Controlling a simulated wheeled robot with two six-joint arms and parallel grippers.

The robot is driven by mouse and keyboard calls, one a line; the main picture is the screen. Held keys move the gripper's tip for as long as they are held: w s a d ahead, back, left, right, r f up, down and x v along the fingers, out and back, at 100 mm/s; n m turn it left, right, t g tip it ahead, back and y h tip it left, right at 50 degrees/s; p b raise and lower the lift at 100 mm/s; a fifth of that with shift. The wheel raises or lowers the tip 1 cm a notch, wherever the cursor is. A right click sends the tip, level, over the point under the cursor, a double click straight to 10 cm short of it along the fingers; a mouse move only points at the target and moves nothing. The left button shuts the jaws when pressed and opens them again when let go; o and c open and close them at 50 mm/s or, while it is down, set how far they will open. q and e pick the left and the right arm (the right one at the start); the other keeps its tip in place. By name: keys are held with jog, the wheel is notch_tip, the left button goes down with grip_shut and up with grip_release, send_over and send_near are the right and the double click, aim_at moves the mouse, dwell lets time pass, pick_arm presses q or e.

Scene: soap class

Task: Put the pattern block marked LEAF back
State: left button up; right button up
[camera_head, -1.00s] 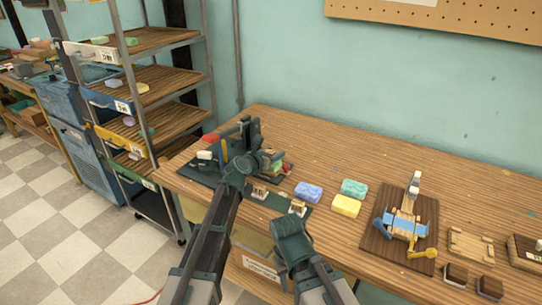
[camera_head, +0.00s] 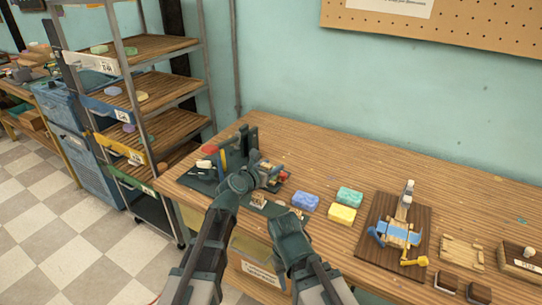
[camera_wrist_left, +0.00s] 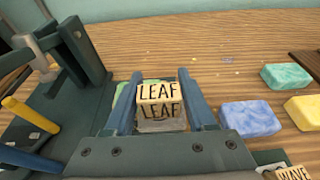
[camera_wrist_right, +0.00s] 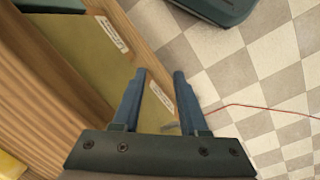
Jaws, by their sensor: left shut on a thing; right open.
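The pattern block marked LEAF (camera_wrist_left: 160,94) is a small wooden block with dark lettering on two faces in the left wrist view. My left gripper (camera_wrist_left: 160,76) is shut on it, one finger on each side. In the head view this gripper (camera_head: 270,176) is beside the dark green stand (camera_head: 205,180) at the table's left end; the block is hard to make out there. A block marked WAVE (camera_wrist_left: 291,173) lies at the lower right of the left wrist view. My right gripper (camera_wrist_right: 159,76) is open and empty, over the table's front edge and floor.
Blue (camera_head: 305,200), green (camera_head: 350,196) and yellow (camera_head: 342,214) soaps lie right of the left gripper. A board with a blue-and-wood fixture (camera_head: 400,228) stands farther right. A shelf rack (camera_head: 150,85) is at the left. The table's back middle is clear.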

pick_arm(q)
jog(key=s, duration=0.8)
notch_tip(320, 180, up, 12)
jog(key=p, duration=1.1)
jog(key=shift+f, duration=0.2)
jog(key=shift+s+f, duration=0.1)
